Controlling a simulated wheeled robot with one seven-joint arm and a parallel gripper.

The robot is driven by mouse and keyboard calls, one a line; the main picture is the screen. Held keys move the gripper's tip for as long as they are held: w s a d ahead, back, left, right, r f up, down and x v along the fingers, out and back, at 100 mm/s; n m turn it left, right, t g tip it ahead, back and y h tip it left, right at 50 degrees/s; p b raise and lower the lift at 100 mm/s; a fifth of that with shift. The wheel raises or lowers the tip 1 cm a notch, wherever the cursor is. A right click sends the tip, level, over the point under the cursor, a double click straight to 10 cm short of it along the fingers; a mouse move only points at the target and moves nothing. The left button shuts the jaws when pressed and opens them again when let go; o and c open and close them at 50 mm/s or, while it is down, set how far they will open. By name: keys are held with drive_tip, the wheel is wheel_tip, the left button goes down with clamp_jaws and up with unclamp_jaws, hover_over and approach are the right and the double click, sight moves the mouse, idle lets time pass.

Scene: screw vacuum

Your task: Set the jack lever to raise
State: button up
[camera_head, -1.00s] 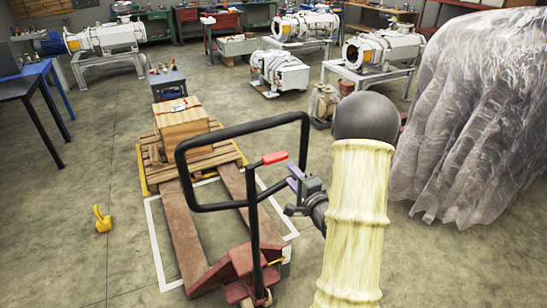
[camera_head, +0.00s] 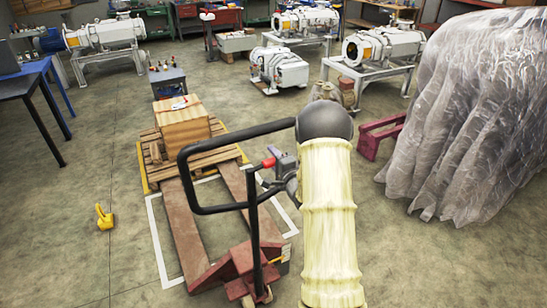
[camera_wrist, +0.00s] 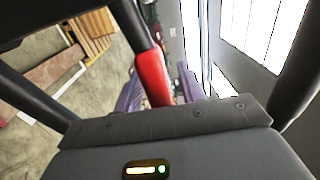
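The pallet jack (camera_head: 236,264) has a black loop handle (camera_head: 186,180) and a small lever with a red grip (camera_head: 269,163) on its upright. In the wrist view the red grip (camera_wrist: 153,80) stands between my two purple fingers. My gripper (camera_wrist: 160,92) is open around it, with the left finger close to the red grip and a gap to the right finger. In the head view my gripper (camera_head: 280,167) is at the lever, partly hidden by the handle and my arm. Whether a finger touches the lever cannot be told.
The jack's forks (camera_head: 180,230) run to a wooden pallet (camera_head: 158,176) bearing a wooden crate (camera_head: 182,128). A yellow object (camera_head: 104,218) lies on the floor at left. A plastic-covered bulk (camera_head: 465,115) and a maroon frame (camera_head: 368,145) stand at right. Left floor is mostly clear.

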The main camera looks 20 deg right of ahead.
sight(273, 165)
drive_tip(key=shift+c, duration=0.2)
clamp_jaws()
drive_tip(key=shift+f+m+b, duration=0.95)
drive_tip(key=shift+f+m, duration=0.55)
drive_tip(key=shift+m, duration=0.4)
drive_tip(key=shift+o, duration=0.2)
unclamp_jaws()
